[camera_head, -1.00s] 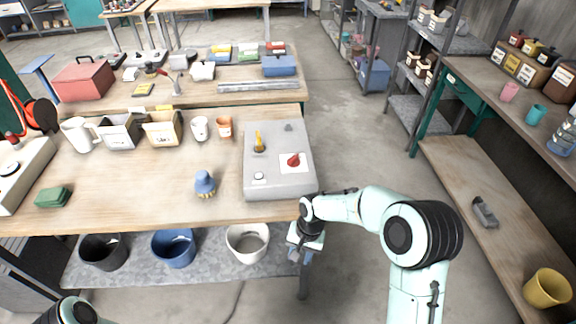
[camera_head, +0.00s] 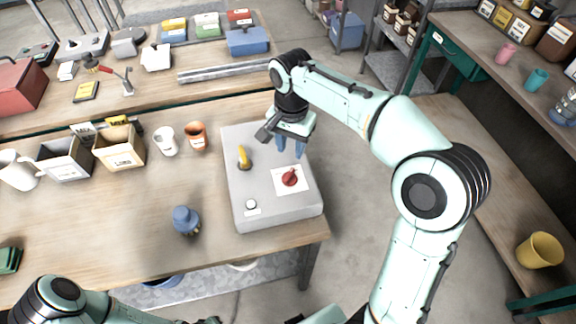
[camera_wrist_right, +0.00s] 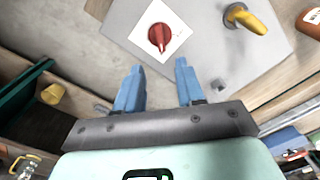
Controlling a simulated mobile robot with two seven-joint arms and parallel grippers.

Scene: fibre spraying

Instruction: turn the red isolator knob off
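The red isolator knob (camera_head: 290,177) sits on a white square plate on the grey control box (camera_head: 262,212), near its right side. It also shows in the right wrist view (camera_wrist_right: 158,36), its grip ridge upright in that picture. My right gripper (camera_head: 290,150) is above the far right part of the box, a little beyond the knob. In the right wrist view its blue fingers (camera_wrist_right: 158,85) are apart with nothing between them, and the knob lies ahead of them. My left arm (camera_head: 75,300) shows at the bottom left; its gripper fingers cannot be made out.
A yellow lever (camera_head: 243,157) and a white button (camera_head: 251,205) are on the same box. A blue knobbed object (camera_head: 186,220) stands left of it. Cups and bins line the table's back.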

